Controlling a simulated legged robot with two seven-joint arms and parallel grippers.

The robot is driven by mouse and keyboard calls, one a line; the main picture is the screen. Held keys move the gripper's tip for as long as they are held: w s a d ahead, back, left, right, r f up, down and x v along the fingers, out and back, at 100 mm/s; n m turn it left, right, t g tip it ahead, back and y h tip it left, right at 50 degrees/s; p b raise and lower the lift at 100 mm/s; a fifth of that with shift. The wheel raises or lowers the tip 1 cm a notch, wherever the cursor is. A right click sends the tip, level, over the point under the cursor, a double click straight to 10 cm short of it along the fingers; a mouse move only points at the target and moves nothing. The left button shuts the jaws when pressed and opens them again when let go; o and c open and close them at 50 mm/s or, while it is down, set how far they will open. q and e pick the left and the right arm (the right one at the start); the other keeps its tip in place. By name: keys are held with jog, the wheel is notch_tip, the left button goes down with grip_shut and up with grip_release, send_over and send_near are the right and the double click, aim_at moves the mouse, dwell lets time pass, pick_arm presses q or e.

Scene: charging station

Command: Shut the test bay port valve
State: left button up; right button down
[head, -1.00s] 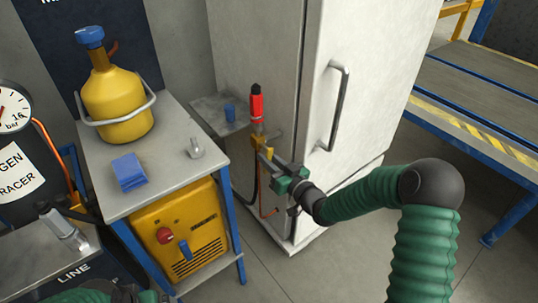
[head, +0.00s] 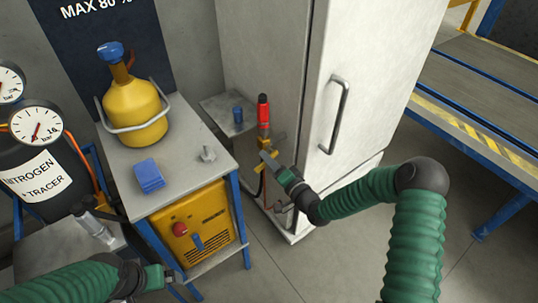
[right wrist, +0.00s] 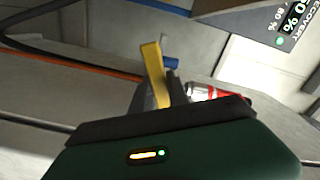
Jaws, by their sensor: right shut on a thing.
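The port valve shows as a small brass fitting with a yellow lever (head: 266,159) at the left side of the white cabinet. An upright red cylinder with a black top (head: 263,110) stands above it. My right gripper (head: 271,161) is at the fitting, shut on the yellow lever. In the right wrist view the lever (right wrist: 153,66) stands up between the fingers, with the red and silver body (right wrist: 214,92) beside it. The fingers partly hide the fitting. My left gripper (head: 168,277) is low at the left, away from the valve; its jaws are too small to read.
The white cabinet (head: 300,60) with its long handle stands right behind the valve. A small shelf with a blue cup (head: 238,114) is at its left. Floor is clear in front.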

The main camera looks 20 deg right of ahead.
jog(key=m, duration=0.1)
jog(key=m+p, duration=0.1)
jog(key=shift+r+m, duration=0.3)
jog(key=shift+m, duration=0.1)
jog(key=shift+r+m+p, duration=0.2)
jog(key=shift+m+p, duration=0.6)
jog(key=shift+m, duration=0.4)
jog(key=c, duration=1.6)
grip_release()
jog(key=o, duration=0.3)
jog(key=shift+d, duration=0.1)
jog(key=shift+s, duration=0.1)
